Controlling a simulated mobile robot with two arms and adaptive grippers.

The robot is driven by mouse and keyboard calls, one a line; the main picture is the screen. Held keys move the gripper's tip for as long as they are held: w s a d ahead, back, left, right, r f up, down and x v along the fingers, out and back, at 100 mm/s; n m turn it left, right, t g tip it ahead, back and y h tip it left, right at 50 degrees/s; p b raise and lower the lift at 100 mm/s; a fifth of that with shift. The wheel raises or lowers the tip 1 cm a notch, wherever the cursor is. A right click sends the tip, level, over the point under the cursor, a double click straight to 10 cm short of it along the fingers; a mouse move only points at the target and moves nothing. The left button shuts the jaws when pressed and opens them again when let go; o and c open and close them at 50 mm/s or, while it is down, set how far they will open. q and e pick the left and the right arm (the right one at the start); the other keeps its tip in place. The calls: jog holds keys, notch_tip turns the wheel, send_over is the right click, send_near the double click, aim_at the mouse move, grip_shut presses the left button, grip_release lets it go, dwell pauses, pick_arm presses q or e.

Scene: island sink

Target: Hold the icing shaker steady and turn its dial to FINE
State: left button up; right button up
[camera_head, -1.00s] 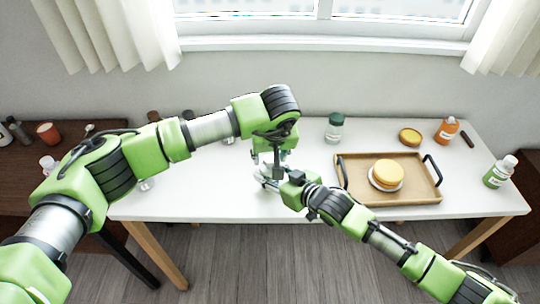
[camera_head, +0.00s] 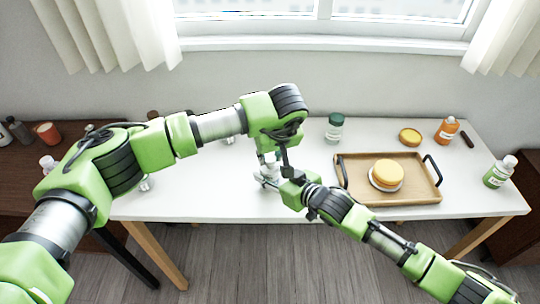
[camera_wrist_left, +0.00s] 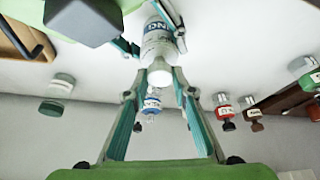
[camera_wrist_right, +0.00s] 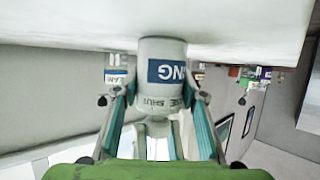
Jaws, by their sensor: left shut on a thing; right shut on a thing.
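The icing shaker (camera_head: 269,172) stands upright near the table's front edge, partly hidden by my grippers in the head view. In the right wrist view, the shaker (camera_wrist_right: 162,70) is white with a blue label, and part of its band lettering, including "SHUT", shows. My right gripper (camera_wrist_right: 160,98) is shut on the shaker body from the front right. My left gripper (camera_wrist_left: 162,78) comes down from above and is shut on the dial (camera_wrist_left: 160,74) at the shaker's top. I cannot tell which setting the dial is on.
A wooden tray (camera_head: 350,190) with yellow rounds on a plate stands to the right. A green-lidded jar (camera_head: 334,128), a yellow round tin (camera_head: 410,136), an orange bottle (camera_head: 446,130) and a green bottle (camera_head: 499,172) stand around it. A dark side table (camera_head: 20,155) is at left.

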pick_arm(q)
jog(key=n+y, duration=0.1)
jog(key=n, duration=0.1)
jog(key=n+g, duration=0.1)
jog(key=n, duration=0.2)
jog(key=shift+w+d+y, duration=0.1)
jog(key=shift+d+y, duration=0.05)
jog(key=shift+y, duration=0.25)
jog(key=n, duration=0.2)
jog(key=n+g+y, duration=0.1)
jog(key=n, duration=0.2)
jog(key=shift+w+g, duration=0.1)
jog(key=shift+g, duration=0.2)
jog(key=o, duration=1.1)
jog(key=v, duration=1.2)
